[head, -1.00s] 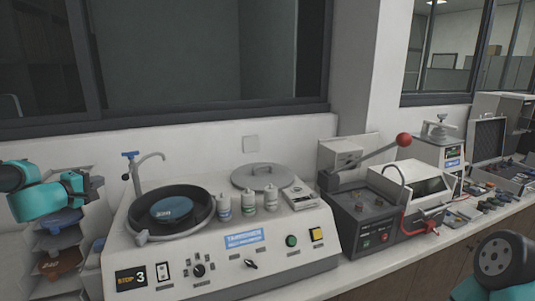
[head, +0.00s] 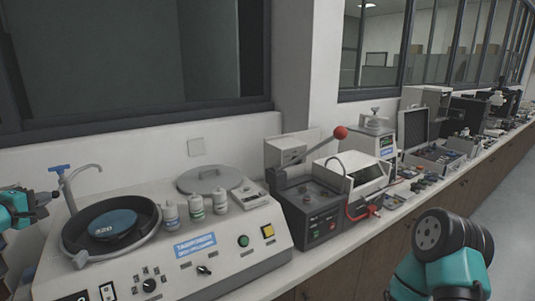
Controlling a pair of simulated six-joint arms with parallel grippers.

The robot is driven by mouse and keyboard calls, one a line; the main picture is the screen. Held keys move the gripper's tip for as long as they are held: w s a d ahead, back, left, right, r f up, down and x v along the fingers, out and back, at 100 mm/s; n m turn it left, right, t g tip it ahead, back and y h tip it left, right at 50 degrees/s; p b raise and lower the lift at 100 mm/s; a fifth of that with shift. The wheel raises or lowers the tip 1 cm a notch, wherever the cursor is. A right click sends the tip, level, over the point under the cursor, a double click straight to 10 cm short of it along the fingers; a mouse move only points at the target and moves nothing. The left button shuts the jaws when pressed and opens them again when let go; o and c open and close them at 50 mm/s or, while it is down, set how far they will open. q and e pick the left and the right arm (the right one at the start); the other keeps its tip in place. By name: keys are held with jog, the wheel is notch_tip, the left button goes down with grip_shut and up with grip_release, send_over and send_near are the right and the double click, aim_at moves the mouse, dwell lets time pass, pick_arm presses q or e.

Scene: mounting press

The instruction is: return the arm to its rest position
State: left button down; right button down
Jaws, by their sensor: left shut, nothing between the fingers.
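My left arm comes in at the far left edge of the head view. Its dark gripper (head: 43,203) is shut and empty, held in the air to the left of the polishing bowl and its blue tap. It is apart from everything on the counter. My right arm (head: 445,245) shows at the lower right as a dark round joint with teal links, in front of the counter. Its gripper is out of the picture. The mounting press (head: 322,215) is a dark grey box with a lever ending in a red ball (head: 340,132).
A white polishing machine (head: 225,240) with a round bowl (head: 70,245) fills the left of the counter. Several white bottles (head: 195,206) and a round lid (head: 208,179) are on it. More instruments and an open case (head: 415,128) line the counter to the right. Floor is clear at right.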

pick_arm(q)
jog(key=s+a+r, duration=0.1)
jog(key=s+a, duration=0.1)
jog(key=s, duration=0.4)
jog(key=s+a+r, duration=0.1)
jog(key=s+a, duration=0.2)
jog(key=s, duration=0.3)
jog(key=shift+s, duration=0.35)
dwell(1.8)
dwell(0.3)
